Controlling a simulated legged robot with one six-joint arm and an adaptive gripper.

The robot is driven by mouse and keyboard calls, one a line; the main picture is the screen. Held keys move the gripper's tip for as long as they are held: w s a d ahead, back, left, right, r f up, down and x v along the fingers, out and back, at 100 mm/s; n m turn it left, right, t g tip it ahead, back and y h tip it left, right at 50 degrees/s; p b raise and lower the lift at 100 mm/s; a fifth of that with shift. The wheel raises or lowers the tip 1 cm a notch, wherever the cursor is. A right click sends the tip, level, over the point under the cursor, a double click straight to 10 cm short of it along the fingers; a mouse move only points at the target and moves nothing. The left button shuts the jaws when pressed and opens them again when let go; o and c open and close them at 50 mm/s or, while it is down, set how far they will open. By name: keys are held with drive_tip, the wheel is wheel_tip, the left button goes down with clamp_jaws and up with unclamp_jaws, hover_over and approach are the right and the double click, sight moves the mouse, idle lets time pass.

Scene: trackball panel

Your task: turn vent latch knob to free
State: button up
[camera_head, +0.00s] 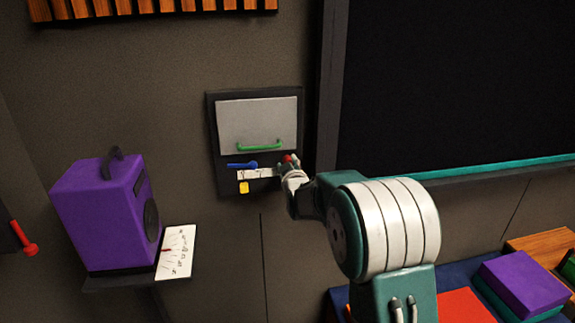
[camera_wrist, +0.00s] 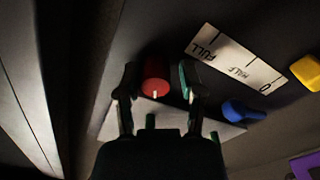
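The red knob (camera_head: 288,159) sits on the dark wall panel (camera_head: 213,150), below the grey flap (camera_head: 257,120) with its green handle (camera_head: 258,146). In the wrist view the round red knob (camera_wrist: 156,75) carries a short white mark on its rim. My gripper (camera_head: 290,172) is at the panel's lower right, just by the knob. In the wrist view my gripper (camera_wrist: 157,80) is open, with one finger on each side of the knob and a visible gap at both sides. A blue lever (camera_head: 242,165) lies left of the knob.
A purple speaker (camera_head: 98,213) stands on a shelf at left. A dark framed board (camera_head: 450,80) borders the panel's right.

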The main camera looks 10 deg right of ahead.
drive_tip(key=shift+r, duration=0.1)
drive_tip(key=s, duration=1.2)
drive_tip(key=shift+o, duration=1.4)
drive_tip(key=shift+w+a+f, duration=0.1)
drive_tip(key=shift+w+f, duration=0.05)
drive_tip(key=shift+f, duration=0.05)
drive_tip(key=w+m+t+h, duration=0.1)
drive_tip(key=w+m, duration=0.3)
drive_tip(key=w+m+t+h, duration=0.1)
drive_tip(key=w+m, duration=0.2)
drive_tip(key=m, duration=0.1)
drive_tip(key=w+m+t+h, duration=0.1)
drive_tip(key=w+m+t, duration=0.1)
drive_tip(key=w+m, duration=0.2)
drive_tip(key=shift+w+r, duration=0.2)
drive_tip(key=shift+w, duration=0.15)
clamp_jaws()
